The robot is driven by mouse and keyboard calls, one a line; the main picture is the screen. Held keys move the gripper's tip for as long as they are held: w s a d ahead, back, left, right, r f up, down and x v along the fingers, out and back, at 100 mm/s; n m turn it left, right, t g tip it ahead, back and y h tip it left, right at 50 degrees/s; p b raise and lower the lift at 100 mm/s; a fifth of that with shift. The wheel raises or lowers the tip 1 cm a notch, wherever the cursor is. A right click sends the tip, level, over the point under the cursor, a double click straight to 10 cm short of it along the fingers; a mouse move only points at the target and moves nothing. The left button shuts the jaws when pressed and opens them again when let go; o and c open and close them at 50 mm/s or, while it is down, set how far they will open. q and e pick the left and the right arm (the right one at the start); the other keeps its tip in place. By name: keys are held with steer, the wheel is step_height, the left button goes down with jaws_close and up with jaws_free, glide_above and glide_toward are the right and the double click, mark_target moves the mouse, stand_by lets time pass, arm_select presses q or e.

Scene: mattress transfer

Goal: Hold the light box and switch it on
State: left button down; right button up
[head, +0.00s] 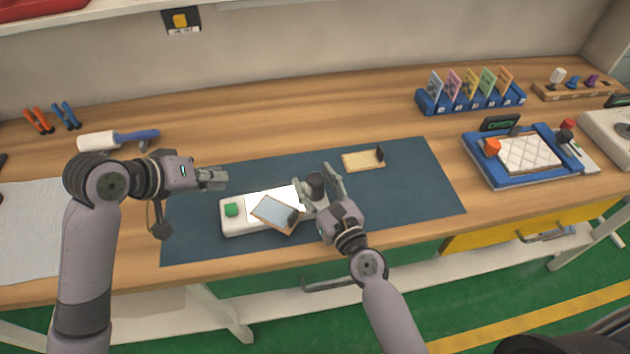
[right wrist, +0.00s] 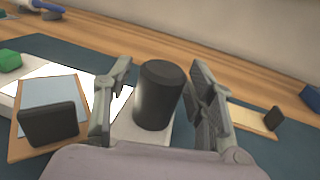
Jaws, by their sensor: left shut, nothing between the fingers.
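The light box (head: 247,227) is a white box on the dark mat, with a green button (head: 231,209) at its left end and a bright white top panel (head: 275,203). I cannot tell whether the panel is lit. A black cylinder (right wrist: 158,95) stands at its right end. My right gripper (head: 318,183) is open, with one finger on each side of the cylinder and gaps visible. My left gripper (head: 212,178) is shut and empty, above the mat's left part, up and left of the green button.
A wood-framed plate with a black grip (head: 275,214) lies askew over the box's front edge. A wooden block with a black grip (head: 363,161) lies on the mat (head: 420,190). A blue card rack (head: 470,98) and blue tray (head: 480,165) stand right; a roller (head: 97,141) lies left.

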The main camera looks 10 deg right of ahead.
steer(key=shift+o, duration=0.2)
steer(key=shift+f, duration=0.1)
steer(key=shift+s, duration=0.25)
steer(key=v, duration=1.1)
steer(key=shift+s+d, duration=0.15)
steer(key=shift+s, duration=0.15)
